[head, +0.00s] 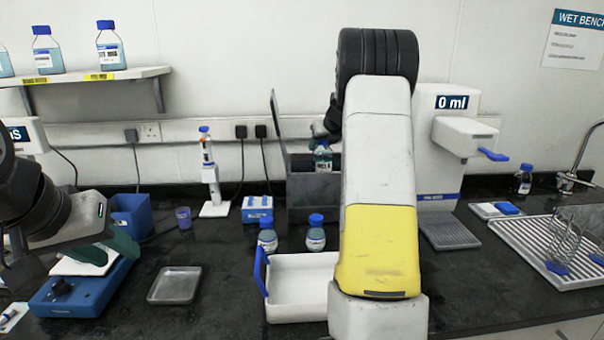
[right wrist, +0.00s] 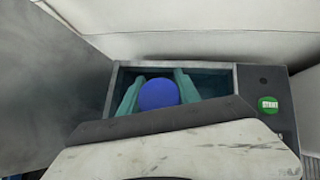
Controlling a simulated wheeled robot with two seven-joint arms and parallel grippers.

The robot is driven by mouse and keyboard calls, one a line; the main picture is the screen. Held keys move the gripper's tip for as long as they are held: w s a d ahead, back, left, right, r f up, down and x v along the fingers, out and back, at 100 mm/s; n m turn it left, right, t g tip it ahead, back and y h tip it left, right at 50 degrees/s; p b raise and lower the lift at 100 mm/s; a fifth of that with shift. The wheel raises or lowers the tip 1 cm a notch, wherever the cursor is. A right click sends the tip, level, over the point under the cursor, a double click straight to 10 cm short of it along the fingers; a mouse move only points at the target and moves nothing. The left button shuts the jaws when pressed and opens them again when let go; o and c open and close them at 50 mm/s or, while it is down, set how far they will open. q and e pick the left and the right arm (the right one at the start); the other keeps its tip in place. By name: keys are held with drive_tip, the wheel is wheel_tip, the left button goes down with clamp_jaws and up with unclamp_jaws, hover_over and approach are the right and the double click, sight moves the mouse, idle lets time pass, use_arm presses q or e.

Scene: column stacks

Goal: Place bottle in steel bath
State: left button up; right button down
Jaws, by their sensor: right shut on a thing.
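The bottle (head: 323,160) has a blue cap and a label. My right gripper (right wrist: 157,92) is shut on it, with one teal finger on each side of the cap in the right wrist view. The bottle is at the opening of the steel bath (head: 312,198), a grey box with a raised lid and a green START button. The bath's front wall hides the bottle's lower part, so I cannot tell whether it touches the floor. My right arm hides the bath's right side in the head view. My left gripper (head: 118,247) is at the left, above a blue device; its opening is unclear.
Two blue-capped bottles (head: 316,235) stand behind a white tray (head: 302,285) with a blue handle. A pipette stand (head: 212,185), a small grey tray (head: 175,285) and a dispenser (head: 440,150) are nearby. A drain rack (head: 545,250) lies at right.

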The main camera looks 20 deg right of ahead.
sight(320, 162)
drive_tip(key=shift+f, duration=3.15)
drive_tip(key=c, duration=0.9)
unclamp_jaws()
drive_tip(key=shift+f, duration=0.15)
drive_tip(key=shift+o, duration=0.2)
